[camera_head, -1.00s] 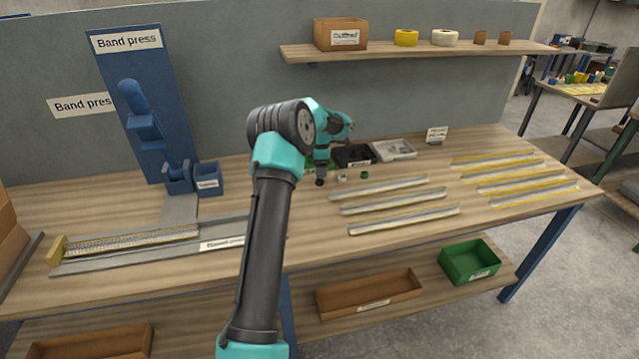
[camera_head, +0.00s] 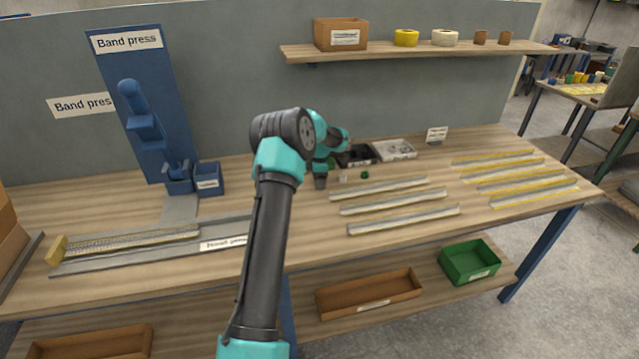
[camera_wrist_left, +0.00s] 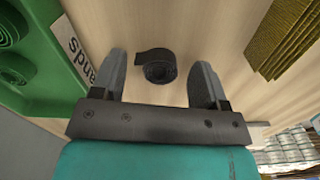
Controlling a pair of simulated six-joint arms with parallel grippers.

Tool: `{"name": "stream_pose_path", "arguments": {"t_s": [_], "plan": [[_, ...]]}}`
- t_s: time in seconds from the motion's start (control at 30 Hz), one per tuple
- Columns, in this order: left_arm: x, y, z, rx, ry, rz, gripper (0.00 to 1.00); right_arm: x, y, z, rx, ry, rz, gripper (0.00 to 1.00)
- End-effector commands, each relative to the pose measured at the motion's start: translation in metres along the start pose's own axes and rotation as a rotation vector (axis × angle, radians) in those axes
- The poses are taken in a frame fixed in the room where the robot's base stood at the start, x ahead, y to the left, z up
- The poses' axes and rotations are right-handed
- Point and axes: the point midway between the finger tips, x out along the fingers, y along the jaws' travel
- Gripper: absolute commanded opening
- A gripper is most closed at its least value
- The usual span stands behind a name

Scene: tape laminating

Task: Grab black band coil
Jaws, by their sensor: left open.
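The black band coil (camera_wrist_left: 160,68) lies on the wooden bench top in the left wrist view, a dark roll with a short loose end pointing left. My left gripper (camera_wrist_left: 158,60) is open, with one finger on each side of the coil and a gap to each finger. Its jaws are empty. In the head view my left gripper (camera_head: 320,182) points down over the bench, left of a small white coil (camera_head: 343,179) and a small green coil (camera_head: 364,174). I cannot make out the black coil there. My right gripper is not in view.
A green labelled bin (camera_wrist_left: 18,85) stands close left of the gripper in the left wrist view. A black tray (camera_head: 354,157) and a grey tray (camera_head: 394,150) stand behind the coils. Several metal strips (camera_head: 385,190) lie to the right. The band press (camera_head: 145,125) stands left.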

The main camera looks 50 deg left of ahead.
Motion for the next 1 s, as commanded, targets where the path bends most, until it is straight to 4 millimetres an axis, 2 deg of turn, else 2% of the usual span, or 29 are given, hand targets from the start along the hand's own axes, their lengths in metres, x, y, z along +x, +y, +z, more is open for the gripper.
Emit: {"name": "stream_pose_path", "arguments": {"t_s": [0.2,0.73,1.0], "plan": [[-0.0004,0.0001,0.0001,0.000,0.000,0.000,0.66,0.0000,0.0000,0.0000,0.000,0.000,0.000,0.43],[-0.0005,0.0000,0.0001,0.000,0.000,0.000,0.15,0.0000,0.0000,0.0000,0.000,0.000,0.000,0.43],[-0.0012,0.0001,0.0001,0.000,0.000,0.000,0.14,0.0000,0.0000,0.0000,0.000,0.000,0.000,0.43]]}}
